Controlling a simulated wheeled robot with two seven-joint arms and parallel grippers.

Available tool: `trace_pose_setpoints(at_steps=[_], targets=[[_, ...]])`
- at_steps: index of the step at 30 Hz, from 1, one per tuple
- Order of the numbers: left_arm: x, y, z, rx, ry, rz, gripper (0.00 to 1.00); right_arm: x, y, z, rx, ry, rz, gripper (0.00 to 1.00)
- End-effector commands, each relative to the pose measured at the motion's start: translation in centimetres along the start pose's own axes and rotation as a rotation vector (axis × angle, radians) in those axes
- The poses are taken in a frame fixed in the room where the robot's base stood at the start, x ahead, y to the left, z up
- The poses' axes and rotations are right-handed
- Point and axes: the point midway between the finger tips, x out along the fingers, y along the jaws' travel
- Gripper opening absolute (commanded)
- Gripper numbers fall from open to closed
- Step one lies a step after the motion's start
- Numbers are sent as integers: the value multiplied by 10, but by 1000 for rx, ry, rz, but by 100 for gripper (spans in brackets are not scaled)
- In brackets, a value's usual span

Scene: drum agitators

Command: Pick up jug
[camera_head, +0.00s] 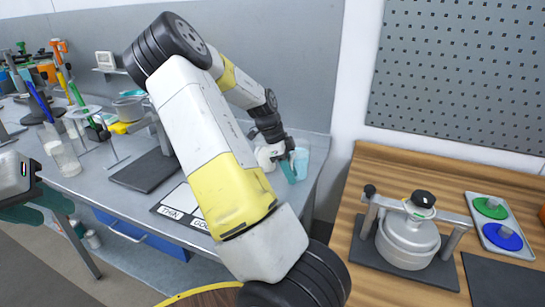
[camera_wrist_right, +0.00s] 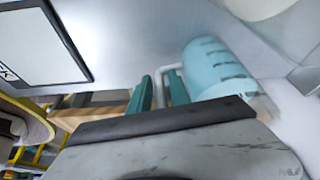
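The jug (camera_head: 301,163) is light blue and see-through, upright near the right end of the grey bench. In the right wrist view the jug (camera_wrist_right: 215,70) shows dark graduation marks and a pale handle (camera_wrist_right: 161,88) on its left side. My right gripper (camera_head: 291,163) is beside the jug. Its two teal fingers (camera_wrist_right: 160,93) are apart, with the handle's upright part appearing in the gap between them. I cannot tell whether they touch it. My left gripper (camera_head: 38,205) is partly in view at the left edge, away from the jug; its finger gap is unclear.
A white rounded object (camera_head: 267,155) stands close to the jug. A white labelled board (camera_head: 185,212) and a dark mat (camera_head: 146,171) lie on the bench. Glassware and tools crowd the bench's left. A wooden table (camera_head: 352,205) with a metal pot (camera_head: 408,240) stands right.

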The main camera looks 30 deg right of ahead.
Motion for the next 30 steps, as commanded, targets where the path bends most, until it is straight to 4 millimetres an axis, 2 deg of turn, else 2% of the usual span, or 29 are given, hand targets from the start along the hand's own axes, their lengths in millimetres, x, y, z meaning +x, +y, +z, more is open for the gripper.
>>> trace_pose_setpoints(at_steps=[5,8,9,30], targets=[[0,0,0,0,0,0,36,0,0,0,0,0,0,23],[0,0,0,0,0,0,36,0,0,0,0,0,0,4],[0,0,0,0,0,0,36,0,0,0,0,-1,0,0],[0,0,0,0,0,0,36,-1,0,0,0,-1,-1,0]])
